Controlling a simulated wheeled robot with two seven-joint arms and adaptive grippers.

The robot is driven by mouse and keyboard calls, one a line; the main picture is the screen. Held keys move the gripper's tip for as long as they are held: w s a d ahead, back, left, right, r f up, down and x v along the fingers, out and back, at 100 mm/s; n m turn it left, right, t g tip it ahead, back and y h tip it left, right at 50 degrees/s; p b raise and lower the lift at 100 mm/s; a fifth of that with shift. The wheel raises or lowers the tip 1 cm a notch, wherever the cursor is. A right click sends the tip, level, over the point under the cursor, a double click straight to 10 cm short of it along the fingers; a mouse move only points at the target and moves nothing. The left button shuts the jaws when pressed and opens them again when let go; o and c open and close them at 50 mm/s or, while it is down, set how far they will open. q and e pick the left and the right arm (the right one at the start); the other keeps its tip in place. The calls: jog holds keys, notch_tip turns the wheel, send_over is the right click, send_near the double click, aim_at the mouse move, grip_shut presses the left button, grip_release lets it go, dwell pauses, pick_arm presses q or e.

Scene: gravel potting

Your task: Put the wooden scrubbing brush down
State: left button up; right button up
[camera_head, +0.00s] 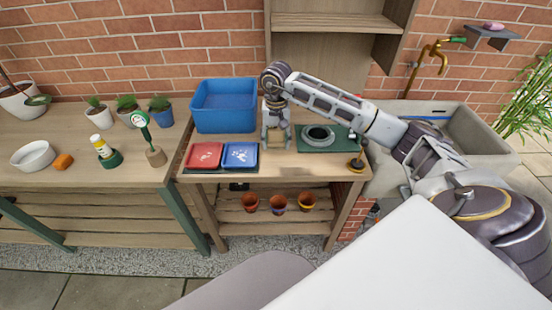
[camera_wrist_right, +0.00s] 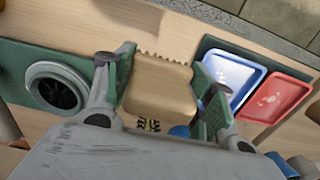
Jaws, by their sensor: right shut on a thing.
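My right gripper (camera_head: 276,134) reaches over the middle of the wooden potting bench from the right. Its two green-padded fingers also show in the right wrist view (camera_wrist_right: 160,96), one on each side of the wooden scrubbing brush (camera_wrist_right: 160,88). The gripper is shut on the brush, a tan wooden block with a jagged edge. In the head view the brush is small and largely covered by the gripper. Whether the brush touches the bench top (camera_head: 280,166) I cannot tell. My left gripper is not in view.
Left of the gripper are a blue bin (camera_head: 225,108) and red (camera_head: 204,155) and blue (camera_head: 240,155) trays. Right of it, a grey round-holed piece (camera_head: 318,137) sits on a green mat (camera_head: 343,144). Beyond is a sink (camera_head: 470,135). Terracotta pots (camera_head: 278,203) stand on the lower shelf.

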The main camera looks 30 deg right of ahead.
aim_at(276, 149)
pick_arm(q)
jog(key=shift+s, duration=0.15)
pick_arm(e)
jog(key=shift+f, duration=2.2)
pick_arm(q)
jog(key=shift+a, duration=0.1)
pick_arm(e)
jog(key=shift+f, duration=1.85)
jog(key=shift+f, duration=0.1)
jog(key=o, duration=0.9)
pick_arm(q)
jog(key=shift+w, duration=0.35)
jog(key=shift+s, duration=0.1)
